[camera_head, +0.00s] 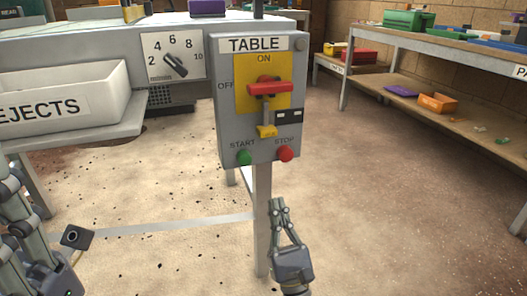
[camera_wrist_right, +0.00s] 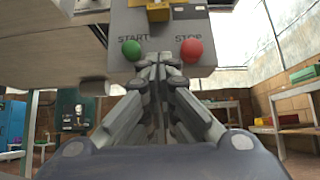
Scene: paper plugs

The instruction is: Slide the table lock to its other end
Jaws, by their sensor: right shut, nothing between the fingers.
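A grey control box (camera_head: 228,118) labelled TABLE stands on a post. It has a red rotary handle (camera_head: 270,88) on a yellow plate marked ON and OFF. Below the handle a small yellow block (camera_head: 266,131), which looks like the table lock, sits at the lower end of a grey vertical strip. It also shows at the top edge of the right wrist view (camera_wrist_right: 158,10). My right gripper (camera_head: 278,203) is shut and empty, below the box and apart from the yellow block. Its fingertips (camera_wrist_right: 160,64) point up towards the box. My left gripper (camera_head: 22,215) is partly cut off at the lower left.
Green START (camera_head: 244,157) and red STOP (camera_head: 285,153) buttons sit low on the box, close above the right gripper. A dial panel (camera_head: 160,43) and a REJECTS bin (camera_head: 100,88) stand left. Shelves (camera_head: 430,55) are at the right, with open floor between.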

